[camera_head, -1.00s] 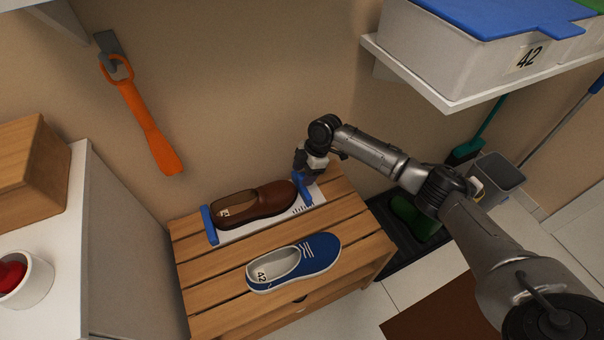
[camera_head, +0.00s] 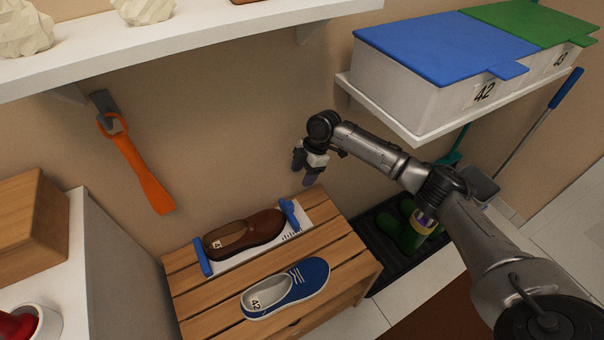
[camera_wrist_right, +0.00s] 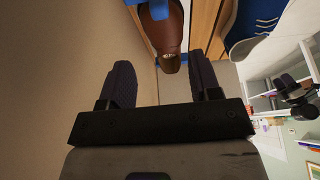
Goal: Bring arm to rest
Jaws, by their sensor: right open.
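My right gripper (camera_head: 304,172) is open and empty in the head view. It hangs in the air near the back wall, above the slatted wooden bench (camera_head: 186,291). In the right wrist view the space between its fingers (camera_wrist_right: 160,62) is empty. A brown shoe (camera_head: 262,229) lies on a white measuring board with blue end stops (camera_head: 290,213) on the bench, below and left of the gripper. A blue shoe marked 42 (camera_head: 307,277) lies in front of it. My left gripper is not in view.
A shelf at upper right holds a blue-lidded box marked 42 (camera_head: 405,88) and a green-lidded box (camera_head: 560,65). Green boots (camera_head: 398,232) stand on a dark tray beside the bench. An orange shoehorn (camera_head: 138,168) hangs on the wall. A long white shelf (camera_head: 190,38) crosses the top left.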

